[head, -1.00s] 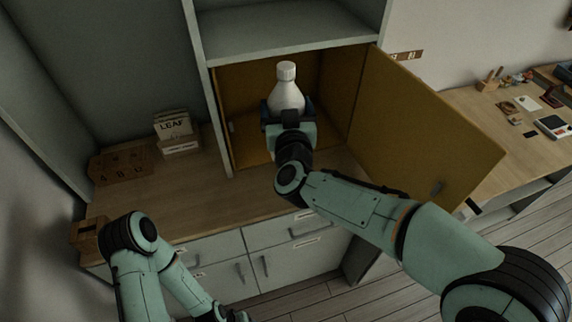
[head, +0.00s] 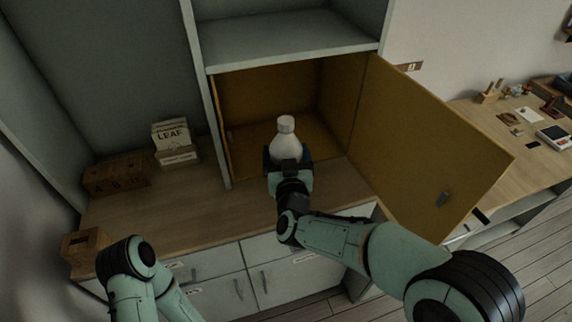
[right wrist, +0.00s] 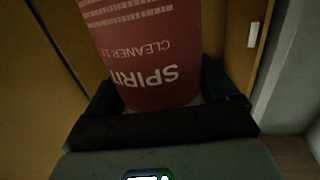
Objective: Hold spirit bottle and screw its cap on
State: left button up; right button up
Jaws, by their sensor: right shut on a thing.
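The spirit bottle (head: 286,146) is white with a white cap (head: 286,123) at its top, and it stands upright in my right gripper (head: 288,160) at the front of the open yellow cupboard. In the right wrist view the bottle's red label (right wrist: 150,50) reads SPIRIT and CLEANER, upside down. The dark fingers of my right gripper (right wrist: 160,105) are around the bottle's body, shut on it. I cannot tell how tightly the cap sits. My left arm is at the lower left of the head view, and its gripper is outside the picture.
The yellow cupboard door (head: 430,150) stands open to the right. A box of LEAF cards (head: 175,145) and brown wooden boxes (head: 115,173) stand on the left of the worktop (head: 160,212). The worktop's middle is clear. A desk (head: 505,135) with small items is at the right.

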pick_arm(q)
jog(key=shift+s+f, duration=0.15)
jog(key=shift+f, duration=0.15)
pick_arm(e)
jog(key=shift+f, duration=1.75)
pick_arm(q)
jog(key=shift+f, duration=0.1)
pick_arm(e)
jog(key=shift+f+b, duration=0.2)
jog(key=shift+b, duration=0.2)
jog(key=o, duration=1.8)
jog(key=shift+f, duration=0.1)
pick_arm(q)
jog(key=shift+s+f+b, duration=0.3)
jog(key=shift+f+b, duration=0.1)
jog(key=shift+f, duration=0.15)
jog(key=shift+s+f+b, duration=0.3)
jog(key=shift+f+b, duration=0.1)
jog(key=shift+f, duration=0.1)
pick_arm(e)
jog(key=shift+o, duration=0.2)
jog(key=s+d, duration=0.1)
jog(key=s, duration=1.1)
jog(key=shift+d+r, duration=0.15)
jog(key=shift+r, duration=0.3)
